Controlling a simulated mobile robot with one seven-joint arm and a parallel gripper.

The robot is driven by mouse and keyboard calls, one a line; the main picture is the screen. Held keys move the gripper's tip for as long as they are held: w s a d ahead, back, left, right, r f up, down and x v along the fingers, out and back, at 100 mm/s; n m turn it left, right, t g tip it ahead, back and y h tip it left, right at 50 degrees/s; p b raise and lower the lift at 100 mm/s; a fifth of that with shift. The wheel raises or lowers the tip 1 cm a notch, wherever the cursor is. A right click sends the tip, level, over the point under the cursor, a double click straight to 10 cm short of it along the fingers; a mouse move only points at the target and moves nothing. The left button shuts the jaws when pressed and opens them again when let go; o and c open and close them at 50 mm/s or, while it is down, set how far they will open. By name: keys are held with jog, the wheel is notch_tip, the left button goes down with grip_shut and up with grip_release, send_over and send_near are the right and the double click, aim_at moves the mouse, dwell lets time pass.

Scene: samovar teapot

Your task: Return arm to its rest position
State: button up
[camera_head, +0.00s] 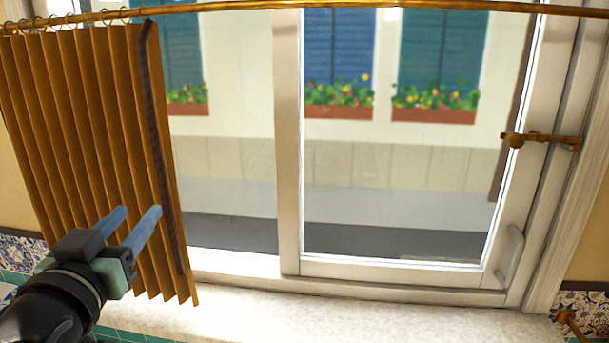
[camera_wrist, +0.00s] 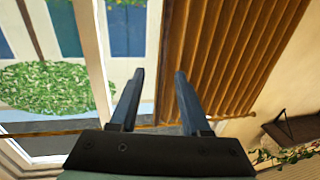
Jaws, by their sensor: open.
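My gripper (camera_head: 134,222) is at the lower left of the head view, raised in front of an orange-brown pleated curtain (camera_head: 75,130). Its two blue fingers are apart with nothing between them. In the wrist view my gripper (camera_wrist: 158,90) points toward the window and the same curtain (camera_wrist: 225,50), with a clear gap between its fingers. Whether the fingertips touch the curtain cannot be told from these views. Part of my black arm shows at the lower left corner of the head view.
A white-framed window (camera_head: 288,150) fills the middle, with a handle (camera_head: 511,256) at its lower right. A brass rod (camera_head: 250,6) runs along the top. A pale sill (camera_head: 330,318) lies below and looks clear. A brown shelf (camera_wrist: 295,130) and leaves show at right in the wrist view.

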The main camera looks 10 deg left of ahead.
jog(key=s+d+r+m+t+h, duration=0.15)
jog(key=d+r+t, duration=0.35)
jog(key=d+r, duration=1.05)
jog(key=s+d+r+t+h, duration=0.1)
jog(key=s+d+r+t, duration=0.1)
jog(key=s+d+r, duration=0.2)
jog(key=s+d+r+t+h+p, duration=0.1)
jog(key=s+d+r, duration=0.3)
jog(key=d, duration=0.4)
jog(key=shift+s+d+m+t, duration=0.3)
jog(key=shift+s+m+t, duration=0.05)
jog(key=shift+s+t, duration=0.5)
jog(key=shift+r, duration=0.1)
